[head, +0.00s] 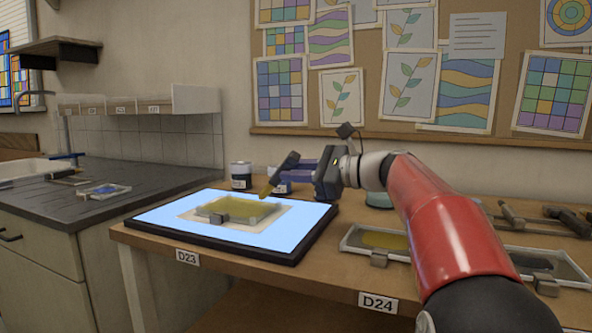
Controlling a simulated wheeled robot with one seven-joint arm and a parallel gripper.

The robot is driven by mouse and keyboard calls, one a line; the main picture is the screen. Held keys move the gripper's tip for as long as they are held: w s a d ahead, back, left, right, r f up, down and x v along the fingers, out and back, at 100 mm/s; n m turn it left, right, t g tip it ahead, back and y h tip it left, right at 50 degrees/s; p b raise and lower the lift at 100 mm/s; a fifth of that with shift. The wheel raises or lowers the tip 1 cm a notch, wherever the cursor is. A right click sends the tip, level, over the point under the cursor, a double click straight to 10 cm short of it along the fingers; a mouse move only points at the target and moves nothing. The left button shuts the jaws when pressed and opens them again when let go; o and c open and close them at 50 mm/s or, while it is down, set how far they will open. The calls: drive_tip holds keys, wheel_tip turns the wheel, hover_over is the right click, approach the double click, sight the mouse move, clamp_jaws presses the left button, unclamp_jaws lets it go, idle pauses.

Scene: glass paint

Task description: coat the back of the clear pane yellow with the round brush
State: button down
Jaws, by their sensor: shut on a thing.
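The clear pane (238,209) lies flat on a pale sheet on the lit light pad (163,214). Much of its face shows yellow, and a small grey block sits at its front edge. My gripper (296,171) is shut on the round brush (285,168), which has a dark handle and a yellow tip. The brush is tilted, its tip down and to the left, near the pane's back right corner. I cannot tell whether the tip touches the pane. A tray with yellow paint (352,246) lies on the bench to the right, partly hidden by my arm.
A dark tin (240,176) stands behind the light pad, with another tin partly hidden behind the brush. A tray with dark paint (574,281) and several tools (512,216) lie at the right. A tray with blue paint (119,187) lies on the left counter.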

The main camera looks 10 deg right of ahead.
drive_tip(key=shift+f, duration=0.25)
idle(0.4)
drive_tip(key=shift+s+d, duration=0.1)
drive_tip(key=shift+v, duration=1)
drive_tip(key=shift+r, duration=2.45)
